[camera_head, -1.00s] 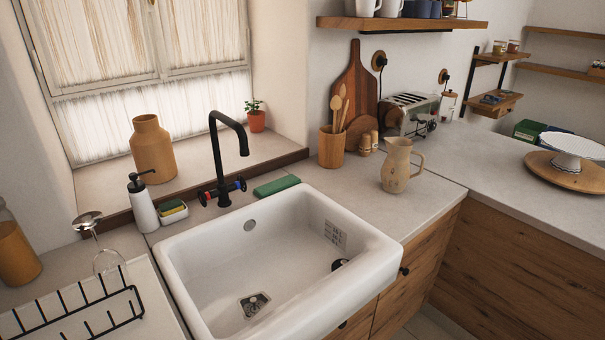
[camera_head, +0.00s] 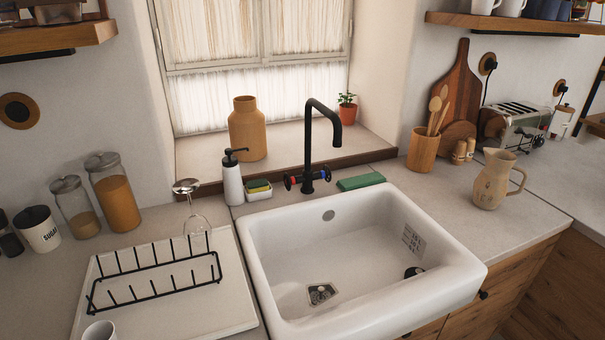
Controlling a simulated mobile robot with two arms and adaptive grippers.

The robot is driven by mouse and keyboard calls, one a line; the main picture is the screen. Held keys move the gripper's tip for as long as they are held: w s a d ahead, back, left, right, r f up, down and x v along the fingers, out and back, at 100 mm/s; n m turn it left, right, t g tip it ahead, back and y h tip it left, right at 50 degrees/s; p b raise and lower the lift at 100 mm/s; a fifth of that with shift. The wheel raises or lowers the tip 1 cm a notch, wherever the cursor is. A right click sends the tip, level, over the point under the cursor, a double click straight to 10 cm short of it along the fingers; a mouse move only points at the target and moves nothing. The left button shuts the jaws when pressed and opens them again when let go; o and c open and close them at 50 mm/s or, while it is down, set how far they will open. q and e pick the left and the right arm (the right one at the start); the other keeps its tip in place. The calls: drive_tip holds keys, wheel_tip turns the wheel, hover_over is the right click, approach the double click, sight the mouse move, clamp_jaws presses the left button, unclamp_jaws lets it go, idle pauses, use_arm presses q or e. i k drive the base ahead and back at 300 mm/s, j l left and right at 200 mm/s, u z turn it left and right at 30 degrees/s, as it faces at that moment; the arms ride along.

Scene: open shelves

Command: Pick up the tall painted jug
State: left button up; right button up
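A tall beige jug (camera_head: 494,180) with a handle on its right side stands upright on the counter to the right of the sink. Faint markings show on its body, too small to make out. A plain tan vase-like jar (camera_head: 247,129) without a handle stands on the window sill behind the sink. Neither of my grippers is in view.
A white sink (camera_head: 350,260) with a black faucet (camera_head: 322,140) fills the middle. A dish rack (camera_head: 155,280) is at left, with a wine glass (camera_head: 190,205) behind it. A wooden utensil holder (camera_head: 422,150) and toaster (camera_head: 518,125) stand behind the jug. Counter around the jug is clear.

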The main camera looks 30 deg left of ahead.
sight(490, 187)
drive_tip(key=i+l+u, duration=0.15)
drive_tip(key=u, duration=0.35)
drive_tip(key=i+l+u, duration=0.1)
drive_tip(key=l+u, duration=0.65)
drive_tip(key=u, duration=0.25)
drive_tip(key=l+u, duration=0.15)
drive_tip(key=l, duration=1.3)
